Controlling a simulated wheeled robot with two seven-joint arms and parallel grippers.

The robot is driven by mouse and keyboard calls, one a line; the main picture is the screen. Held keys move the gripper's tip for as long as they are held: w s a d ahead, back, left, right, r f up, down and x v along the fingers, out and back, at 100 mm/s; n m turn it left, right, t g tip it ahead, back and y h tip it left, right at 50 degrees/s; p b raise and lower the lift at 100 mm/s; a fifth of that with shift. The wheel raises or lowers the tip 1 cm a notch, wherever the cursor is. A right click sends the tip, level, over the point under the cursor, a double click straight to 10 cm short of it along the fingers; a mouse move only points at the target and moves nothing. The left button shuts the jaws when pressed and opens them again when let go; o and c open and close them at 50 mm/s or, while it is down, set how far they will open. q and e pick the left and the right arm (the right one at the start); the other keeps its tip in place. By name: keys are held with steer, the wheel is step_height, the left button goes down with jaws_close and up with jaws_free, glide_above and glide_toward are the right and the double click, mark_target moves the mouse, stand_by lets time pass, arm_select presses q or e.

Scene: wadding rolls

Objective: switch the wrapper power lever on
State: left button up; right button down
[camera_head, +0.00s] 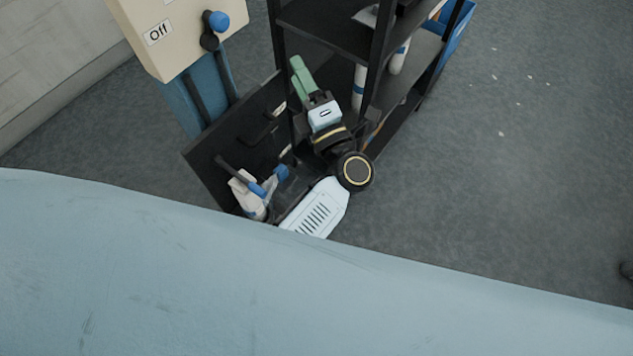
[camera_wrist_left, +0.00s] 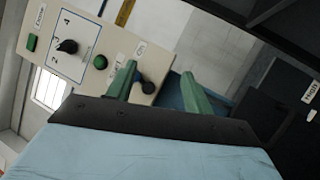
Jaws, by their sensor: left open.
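The lever (camera_head: 217,24) has a blue ball on a black mount and sits on the side of a beige control box (camera_head: 180,50) at the upper left of the head view. An "Off" label (camera_head: 158,33) is beside it. My left gripper (camera_head: 297,64) has green fingers, open and empty, right of and below the lever in the head view, apart from it. In the left wrist view, the lever's dark mount and blue ball (camera_wrist_left: 147,87) appear between the fingers (camera_wrist_left: 158,72), farther off. My right gripper is not in view.
A black shelf rack (camera_head: 325,30) with white rolls stands close behind my left gripper. A dark panel (camera_head: 230,150) with tools is left of my arm. In the left wrist view the box carries a black dial (camera_wrist_left: 67,46) and green buttons (camera_wrist_left: 100,62).

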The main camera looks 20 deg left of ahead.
arm_select(q)
steer(key=s+d+f+m+h, duration=0.2)
steer(key=f+m+h, duration=0.5)
steer(key=f+m, duration=0.3)
steer(key=s+d+f+m+h+b, duration=0.1)
steer(key=f+m+h, duration=0.7)
steer(key=f, duration=1)
steer(key=shift+s+d+f+m, duration=0.15)
steer(key=shift+s+d+m, duration=0.4)
steer(key=shift+s+m, duration=0.65)
steer(key=s+a+f+m+g+h+b, duration=0.1)
steer(key=s+a+f+m+g, duration=0.25)
steer(key=s+f, duration=0.6)
steer(key=s+a+f+m+g+h, duration=0.1)
steer(key=s+a+f+m+g, duration=0.15)
steer(key=s+f+g, duration=0.5)
steer(key=s+a+f+m+g, duration=0.1)
steer(key=s+a+f, duration=0.2)
steer(key=s, duration=0.4)
steer(key=s+a+f+m+g+y, duration=0.1)
steer(key=s+a+f, duration=0.1)
steer(key=s, duration=0.4)
steer(key=s+a+f+m+g+y+b, duration=0.1)
steer(key=s+a+f+g, duration=0.1)
steer(key=s+f, duration=0.3)
steer(key=s+a, duration=0.1)
steer(key=s, duration=0.1)
steer(key=shift+s+a+m, duration=0.3)
steer(key=shift+s+m, duration=0.05)
steer(key=shift+m, duration=0.05)
